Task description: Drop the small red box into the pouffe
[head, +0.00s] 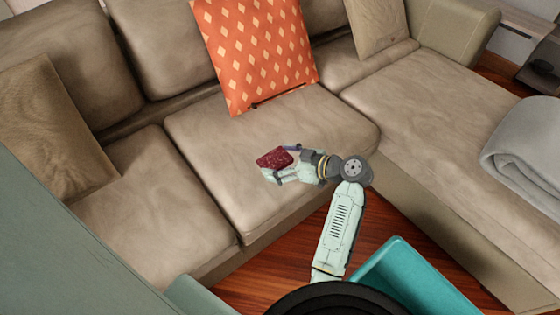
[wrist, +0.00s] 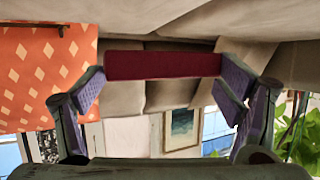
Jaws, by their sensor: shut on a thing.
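A small dark red box (head: 274,157) is held at the end of my arm, above the seat of the beige sofa. My gripper (head: 284,161) is shut on it. In the wrist view the red box (wrist: 162,65) lies across the gap between the two purple-padded fingers of my gripper (wrist: 163,78), touching both sides. The pouffe is not clearly identifiable in these views; a teal item (head: 405,278) stands at the bottom of the head view, and I cannot tell whether it is the pouffe.
The beige sofa (head: 225,185) fills most of the head view. An orange patterned cushion (head: 258,50) leans on its back, with a dark stick-like thing before it. A brown cushion (head: 55,130) is at left, a grey blanket (head: 530,145) at right. Wooden floor (head: 290,255) shows in front.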

